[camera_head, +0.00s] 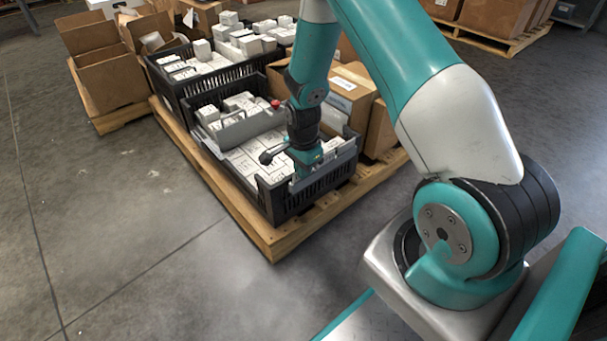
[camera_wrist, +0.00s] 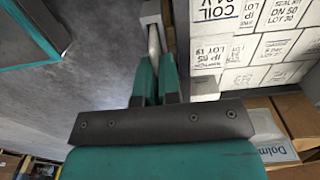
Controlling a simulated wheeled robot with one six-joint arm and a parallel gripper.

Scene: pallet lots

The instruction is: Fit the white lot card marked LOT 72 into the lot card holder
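The white lot card marked LOT 72 and the lot card holder cannot be made out in either view. My gripper (camera_wrist: 154,82) points down at the near side of the front black crate (camera_head: 262,199) in the head view, where the arm hides its fingertips. In the wrist view its two teal fingers are close together, beside the white boxes. A pale grey rod (camera_wrist: 153,40) with a light block at its far end shows at the gap between them. I cannot tell whether the fingers grip it.
White labelled boxes (camera_head: 247,163) fill much of the front crate, with a grey divider (camera_head: 244,128) across it. A second black crate (camera_head: 190,86) stands behind on the same wooden pallet (camera_head: 262,236). Cardboard boxes (camera_head: 352,92) stand to the right. The floor at left is clear.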

